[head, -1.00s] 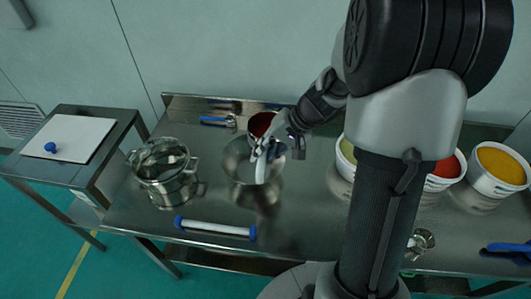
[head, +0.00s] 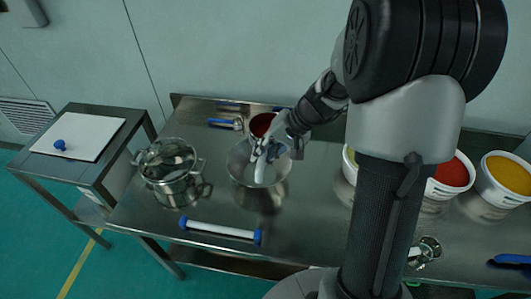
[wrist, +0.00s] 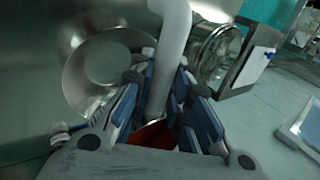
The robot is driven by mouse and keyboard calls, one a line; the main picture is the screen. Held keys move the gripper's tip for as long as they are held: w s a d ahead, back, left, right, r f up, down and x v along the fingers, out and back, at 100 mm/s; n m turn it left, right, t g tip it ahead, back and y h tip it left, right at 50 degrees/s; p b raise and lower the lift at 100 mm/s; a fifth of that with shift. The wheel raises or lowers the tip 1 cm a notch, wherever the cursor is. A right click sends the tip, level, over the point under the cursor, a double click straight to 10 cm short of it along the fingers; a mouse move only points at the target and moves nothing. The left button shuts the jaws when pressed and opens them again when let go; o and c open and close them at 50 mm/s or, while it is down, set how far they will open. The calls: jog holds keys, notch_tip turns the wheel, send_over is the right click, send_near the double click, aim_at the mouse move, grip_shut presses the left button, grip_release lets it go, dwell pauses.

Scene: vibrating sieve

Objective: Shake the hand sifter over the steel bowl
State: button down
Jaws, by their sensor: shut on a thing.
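The steel bowl (head: 240,181) stands on the steel table, left of my arm. In the wrist view the bowl (wrist: 78,78) is at upper left, its inside looking bare. My gripper (head: 272,150) is above the bowl's far part, shut on a pale handle (head: 262,168) that I take for the hand sifter's. In the wrist view the handle (wrist: 170,50) runs up between the fingers of my gripper (wrist: 158,108). A pale-rimmed cup with dark red inside (head: 262,122) shows just behind my gripper. It seems to be the sifter's cup, but the join is hidden.
A lidded glass-and-steel pot (head: 170,175) stands left of the bowl. A white roller with blue ends (head: 220,230) lies in front. Tubs with red (head: 453,172) and yellow (head: 508,167) contents are at right. A side table holds a white board (head: 78,138).

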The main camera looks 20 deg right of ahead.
jog(key=shift+w+a, duration=0.45)
jog(key=shift+w, duration=0.2)
notch_tip(320, 180, down, 6)
jog(key=b, duration=0.6)
jog(key=shift+f+b, duration=0.25)
jog(key=shift+b, duration=0.05)
dwell(0.5)
dwell(0.3)
jog(key=shift+w+a, duration=1.15)
jog(key=shift+a, duration=0.75)
jog(key=shift+s+d+b, duration=0.4)
jog(key=shift+s+d, duration=0.2)
jog(key=shift+d, duration=0.35)
jog(key=shift+s+d+b, duration=0.4)
jog(key=shift+s+d, duration=0.2)
jog(key=shift+d, duration=0.35)
